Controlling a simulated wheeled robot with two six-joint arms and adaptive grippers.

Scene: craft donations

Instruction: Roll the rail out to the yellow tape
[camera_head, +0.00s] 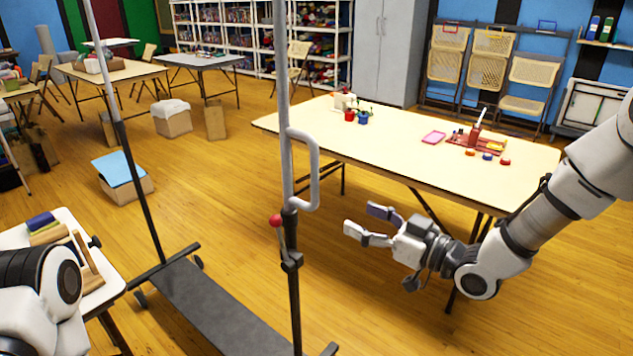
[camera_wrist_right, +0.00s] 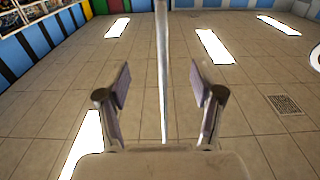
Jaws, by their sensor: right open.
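The rail (camera_head: 292,262) is a wheeled rack with two grey-and-black uprights, a dark flat base (camera_head: 205,308) and small casters. Its near upright carries a pale looped handle (camera_head: 317,172) and a red knob (camera_head: 275,220). My right gripper (camera_head: 361,219) is open and empty, to the right of this upright and below the handle, fingers pointing left. In the right wrist view, a pale upright (camera_wrist_right: 163,70) shows between the spread fingers, not gripped. My left arm shows at the lower left, but its gripper is out of view. I see no yellow tape.
A long cream table (camera_head: 390,150) with craft items stands behind my right arm. A small table (camera_head: 110,275) stands at the lower left. A box with a blue top (camera_head: 120,170) sits on the floor beyond the rail. Wood floor is open around the rail.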

